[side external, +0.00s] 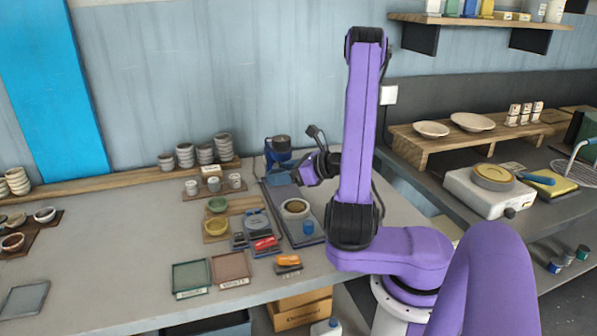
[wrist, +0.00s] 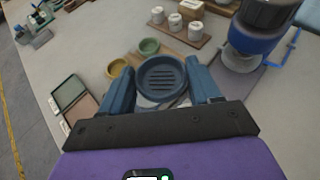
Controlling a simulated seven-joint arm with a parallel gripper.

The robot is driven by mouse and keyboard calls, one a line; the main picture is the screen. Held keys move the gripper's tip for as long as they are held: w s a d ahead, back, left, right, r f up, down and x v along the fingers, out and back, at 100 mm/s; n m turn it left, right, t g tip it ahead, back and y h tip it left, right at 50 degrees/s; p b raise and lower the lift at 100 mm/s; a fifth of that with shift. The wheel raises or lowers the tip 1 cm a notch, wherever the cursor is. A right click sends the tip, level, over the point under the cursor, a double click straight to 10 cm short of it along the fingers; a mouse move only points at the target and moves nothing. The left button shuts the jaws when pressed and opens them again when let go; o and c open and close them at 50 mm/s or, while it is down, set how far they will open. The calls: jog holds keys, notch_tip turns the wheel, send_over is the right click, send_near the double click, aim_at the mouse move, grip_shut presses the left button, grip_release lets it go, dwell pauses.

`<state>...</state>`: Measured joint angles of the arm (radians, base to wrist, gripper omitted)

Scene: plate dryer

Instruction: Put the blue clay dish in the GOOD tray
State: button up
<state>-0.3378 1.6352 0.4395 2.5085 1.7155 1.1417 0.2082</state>
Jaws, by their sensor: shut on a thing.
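The blue clay dish (wrist: 162,76), round with slots in its floor, sits between the two blue fingers of my gripper (wrist: 163,86) in the wrist view. The fingers are shut on its sides. In the side view my gripper (side external: 290,174) is above the bench beside the blue machine, and I cannot clearly make out the dish there. Two shallow labelled trays lie near the bench's front edge: a green-rimmed tray (side external: 191,276) and a reddish-brown tray (side external: 230,267). Both look empty. Their labels are too small to read surely. The green-rimmed tray (wrist: 70,90) also shows in the wrist view.
A green bowl (side external: 217,204) and a yellow bowl (side external: 215,226) stand on a wooden board near the trays. The blue machine (side external: 279,149) and a small rack of pots (wrist: 181,25) are close by. The bench's left middle is clear.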

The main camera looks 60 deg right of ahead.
jog(key=w+a+f+n+g+y, duration=0.2)
jog(key=w+a+n+y, duration=0.4)
jog(key=a, duration=0.7)
jog(key=n+g+y, duration=0.4)
send_over(198, 273)
notch_tip(198, 273, down, 2)
jog(key=shift+f, duration=3.55)
jog(key=shift+f, duration=0.6)
jog(key=o, duration=1.1)
